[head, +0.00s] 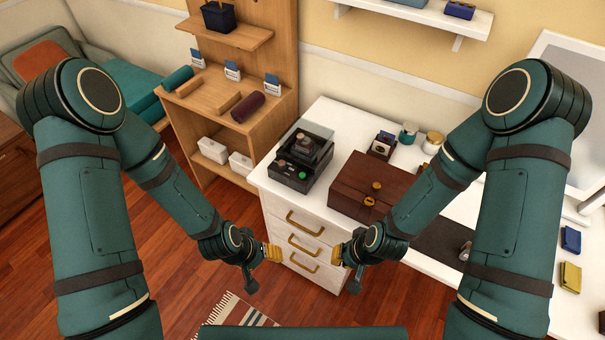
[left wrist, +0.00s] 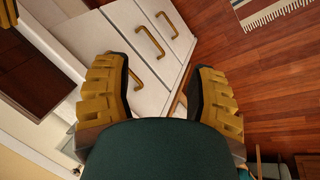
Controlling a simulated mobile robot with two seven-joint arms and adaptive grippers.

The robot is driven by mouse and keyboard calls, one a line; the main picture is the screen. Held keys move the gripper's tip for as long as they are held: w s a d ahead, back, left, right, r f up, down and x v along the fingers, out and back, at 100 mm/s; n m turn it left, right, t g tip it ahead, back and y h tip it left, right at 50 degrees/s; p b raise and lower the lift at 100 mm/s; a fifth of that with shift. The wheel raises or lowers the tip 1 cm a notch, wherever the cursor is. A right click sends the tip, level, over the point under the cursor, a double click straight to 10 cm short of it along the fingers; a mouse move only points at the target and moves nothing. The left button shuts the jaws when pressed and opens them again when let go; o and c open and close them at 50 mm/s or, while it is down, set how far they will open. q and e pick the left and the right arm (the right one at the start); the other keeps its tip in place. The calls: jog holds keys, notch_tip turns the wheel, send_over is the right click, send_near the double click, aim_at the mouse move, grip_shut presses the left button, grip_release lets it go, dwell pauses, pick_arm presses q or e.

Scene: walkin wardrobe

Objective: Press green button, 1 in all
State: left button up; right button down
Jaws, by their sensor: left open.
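A black box-shaped device (head: 301,158) with a clear cover stands on the white dresser top. My left gripper (head: 268,268) hangs in front of the drawers, below and left of the device, touching nothing that I can see. In the left wrist view its yellow-padded fingers (left wrist: 158,90) are apart with nothing between them. My right gripper (head: 343,264) hangs in front of the drawers, below the brown case; its finger spacing is unclear.
A brown case (head: 370,187) with gold knobs sits right of the device. The white drawers (head: 305,242) have protruding gold handles, also seen in the left wrist view (left wrist: 149,42). A wooden shelf unit (head: 245,120) stands left. The wooden floor has a striped rug (head: 238,312).

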pick_arm(q)
grip_shut()
dwell(1.1)
